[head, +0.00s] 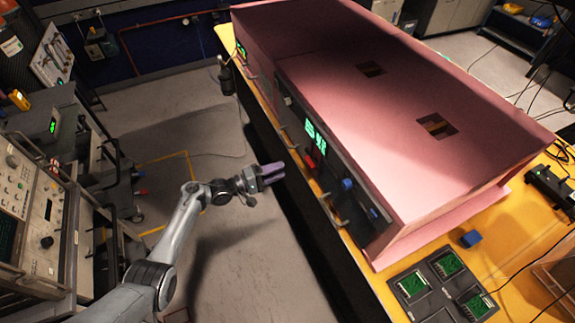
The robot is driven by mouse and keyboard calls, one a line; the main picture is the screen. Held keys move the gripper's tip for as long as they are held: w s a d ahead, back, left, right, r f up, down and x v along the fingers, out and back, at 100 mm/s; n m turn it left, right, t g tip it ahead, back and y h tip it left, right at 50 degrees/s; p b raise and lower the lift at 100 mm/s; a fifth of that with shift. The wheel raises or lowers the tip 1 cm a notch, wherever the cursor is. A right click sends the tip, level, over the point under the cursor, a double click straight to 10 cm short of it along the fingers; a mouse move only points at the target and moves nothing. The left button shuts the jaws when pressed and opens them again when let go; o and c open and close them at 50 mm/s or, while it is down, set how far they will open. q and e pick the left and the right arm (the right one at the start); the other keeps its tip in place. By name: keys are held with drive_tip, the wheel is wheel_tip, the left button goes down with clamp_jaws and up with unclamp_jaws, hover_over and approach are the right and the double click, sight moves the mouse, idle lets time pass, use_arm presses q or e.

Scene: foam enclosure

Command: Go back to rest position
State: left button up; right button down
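My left arm comes in from the lower left. Its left gripper (273,172), with purple-grey fingers, hangs over the floor gap just left of the pink foam enclosure (395,110). The gripper is apart from the enclosure's front panel, and nothing is visibly held in it. The fingers show small and close together, so I cannot tell whether they are open or shut. My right gripper is not in view.
The enclosure stands on a yellow table (515,240). Its dark front panel (325,145) has a green display and handles. Instrument racks (35,215) stand at left. Grey floor (215,255) lies open between.

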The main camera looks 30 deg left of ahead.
use_arm(q)
drive_tip(key=shift+v, duration=0.8)
